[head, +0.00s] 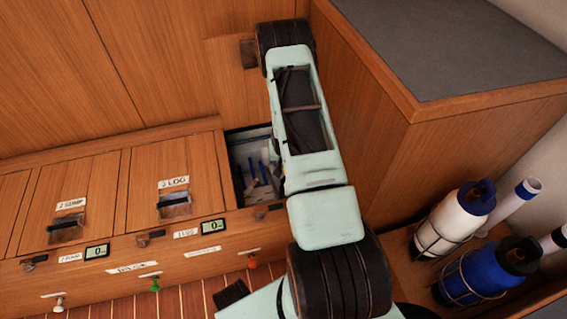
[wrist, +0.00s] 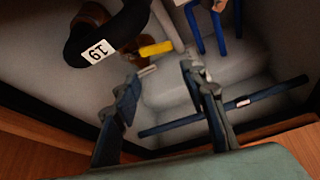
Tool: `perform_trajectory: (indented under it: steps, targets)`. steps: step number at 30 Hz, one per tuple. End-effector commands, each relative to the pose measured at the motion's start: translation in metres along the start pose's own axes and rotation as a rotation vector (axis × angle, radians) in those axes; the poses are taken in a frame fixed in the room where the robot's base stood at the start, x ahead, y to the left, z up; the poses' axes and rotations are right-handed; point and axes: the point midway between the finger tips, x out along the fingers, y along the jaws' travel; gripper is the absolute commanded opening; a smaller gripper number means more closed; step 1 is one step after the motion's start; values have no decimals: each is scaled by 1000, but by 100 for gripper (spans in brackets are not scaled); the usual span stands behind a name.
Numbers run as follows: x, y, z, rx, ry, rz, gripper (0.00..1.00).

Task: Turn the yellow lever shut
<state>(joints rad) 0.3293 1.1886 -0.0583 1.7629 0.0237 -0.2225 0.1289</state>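The yellow lever (wrist: 156,48) shows in the wrist view, just beyond my fingertips and a little left of centre. It lies nearly level across the picture, beside a brown fitting and a black part with a white tag "19" (wrist: 97,52). My gripper (wrist: 160,74) is open, with its fingers apart and nothing between them. The fingertips look short of the lever, with no clear contact. In the head view my arm reaches down into an open locker (head: 240,170); the lever and my fingers are hidden there.
Blue-framed pieces (wrist: 208,28) stand right of the lever, and a blue rod (wrist: 225,106) crosses behind my fingers. The locker's wooden edge (wrist: 30,128) is close below. Closed lids (head: 172,170) lie left in the head view; strapped bottles (head: 455,215) stand right.

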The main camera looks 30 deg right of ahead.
Motion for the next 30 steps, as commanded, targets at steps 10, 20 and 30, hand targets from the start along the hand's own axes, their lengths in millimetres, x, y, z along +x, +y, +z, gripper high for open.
perform_trajectory:
  steps: [10, 20, 30]
  targets:
    - [24, -5, -39, -6, 76, 19, 0]
    - [38, 3, -60, 1, 56, 62, 0]
    - [45, 5, -64, 15, -43, 38, 0]
